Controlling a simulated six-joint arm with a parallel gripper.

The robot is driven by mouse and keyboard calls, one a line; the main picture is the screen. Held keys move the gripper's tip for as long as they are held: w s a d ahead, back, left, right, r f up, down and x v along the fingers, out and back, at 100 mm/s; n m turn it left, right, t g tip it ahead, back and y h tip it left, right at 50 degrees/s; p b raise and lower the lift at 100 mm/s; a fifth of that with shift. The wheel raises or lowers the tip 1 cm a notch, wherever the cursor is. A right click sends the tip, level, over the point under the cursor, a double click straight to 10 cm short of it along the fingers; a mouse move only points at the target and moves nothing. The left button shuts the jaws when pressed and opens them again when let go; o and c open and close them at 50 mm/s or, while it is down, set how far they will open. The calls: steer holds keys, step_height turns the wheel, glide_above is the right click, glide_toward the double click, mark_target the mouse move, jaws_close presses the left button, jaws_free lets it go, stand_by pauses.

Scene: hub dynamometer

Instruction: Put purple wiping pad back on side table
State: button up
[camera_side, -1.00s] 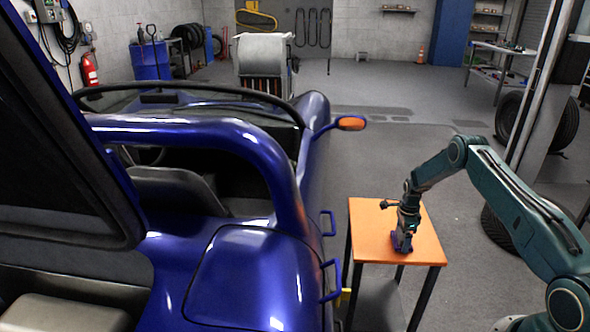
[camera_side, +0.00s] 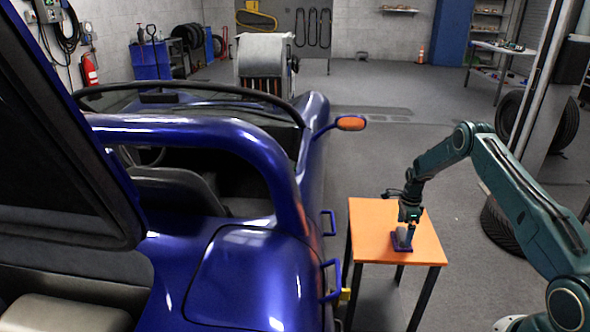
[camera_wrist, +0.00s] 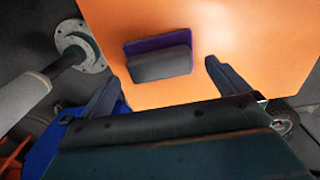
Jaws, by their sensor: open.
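The purple wiping pad (camera_wrist: 150,43) lies on the orange top of the side table (camera_side: 371,243). In the wrist view it is a purple base with a dark grey block on it, and the bare orange table top (camera_wrist: 240,25) surrounds it. My gripper (camera_side: 402,229) is just above the pad in the side view and partly covers it; a purple edge (camera_side: 398,248) shows below. In the wrist view my gripper (camera_wrist: 165,80) has its two dark fingers wide apart, with nothing between them. The pad lies beyond the fingertips, apart from them.
The blue car (camera_side: 255,265) stands left of the table, with its blue door handles (camera_side: 330,280) close to the table's left edge. Tyres (camera_side: 500,228) and a post are on the right. Grey floor (camera_side: 440,125) is clear behind the table.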

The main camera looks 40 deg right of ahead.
step_height(320, 180, up, 8)
stand_by(0.4)
stand_by(0.5)
step_height(320, 180, up, 18)
steer(key=n+t, duration=0.1)
steer(key=n, duration=0.6)
glide_above(402, 233)
steer(key=w+a, duration=0.1)
steer(key=a, duration=0.9)
steer(key=s+a+r+n+t, duration=0.2)
steer(key=s+a+r+n, duration=0.35)
steer(key=a+r, duration=0.55)
steer(key=s+a+r+n+t, duration=0.1)
steer(key=s+a+r+n, duration=0.7)
steer(key=s, duration=0.3)
steer(key=s+a+f+n+t, duration=0.1)
steer(key=s+a+n, duration=0.2)
steer(key=s, duration=0.3)
steer(key=s+a+f+n, duration=0.1)
steer(key=s+a+n, duration=0.1)
steer(key=s, duration=0.4)
steer(key=shift+s+a+n+t, duration=0.35)
steer(key=shift+a+n+t, duration=0.05)
steer(key=shift+n, duration=0.35)
